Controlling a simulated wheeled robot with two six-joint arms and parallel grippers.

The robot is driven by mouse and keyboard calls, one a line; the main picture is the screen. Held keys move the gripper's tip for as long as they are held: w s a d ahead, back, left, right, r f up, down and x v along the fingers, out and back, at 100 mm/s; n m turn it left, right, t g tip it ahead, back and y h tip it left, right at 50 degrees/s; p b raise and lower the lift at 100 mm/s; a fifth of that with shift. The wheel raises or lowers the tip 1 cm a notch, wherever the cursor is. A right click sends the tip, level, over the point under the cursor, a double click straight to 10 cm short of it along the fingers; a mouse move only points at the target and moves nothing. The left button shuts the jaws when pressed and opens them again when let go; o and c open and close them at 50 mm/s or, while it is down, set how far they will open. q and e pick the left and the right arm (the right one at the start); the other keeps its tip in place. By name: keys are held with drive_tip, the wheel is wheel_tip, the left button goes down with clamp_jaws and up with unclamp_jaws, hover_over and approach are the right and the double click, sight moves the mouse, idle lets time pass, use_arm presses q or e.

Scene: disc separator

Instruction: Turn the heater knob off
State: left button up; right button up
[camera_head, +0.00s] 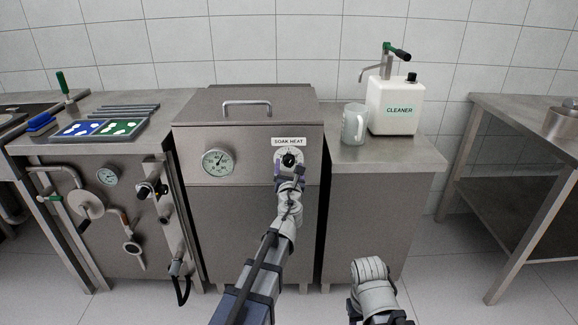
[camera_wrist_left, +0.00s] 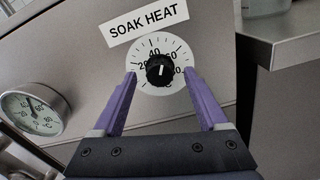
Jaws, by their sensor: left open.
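The heater knob (camera_head: 289,159) is a small black knob on a white numbered dial under a "SOAK HEAT" label, on the front of the steel soak unit (camera_head: 247,194). In the left wrist view the knob (camera_wrist_left: 159,70) has a white pointer line running up and down, with numbers around it on the dial (camera_wrist_left: 160,44). My left gripper (camera_head: 289,172) is in front of the dial. In the left wrist view its purple fingers (camera_wrist_left: 160,82) are open, one on each side of the knob, with visible gaps to it. My right arm shows at the bottom, but its fingers do not show.
A round thermometer gauge (camera_head: 217,162) is left of the dial. The soak unit has a lid handle (camera_head: 246,107). Pipes and valves (camera_head: 88,204) are at the left.

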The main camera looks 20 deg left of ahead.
use_arm(q)
drive_tip(key=shift+w+a, duration=0.2)
drive_tip(key=shift+w, duration=0.5)
drive_tip(key=shift+s, duration=0.1)
clamp_jaws()
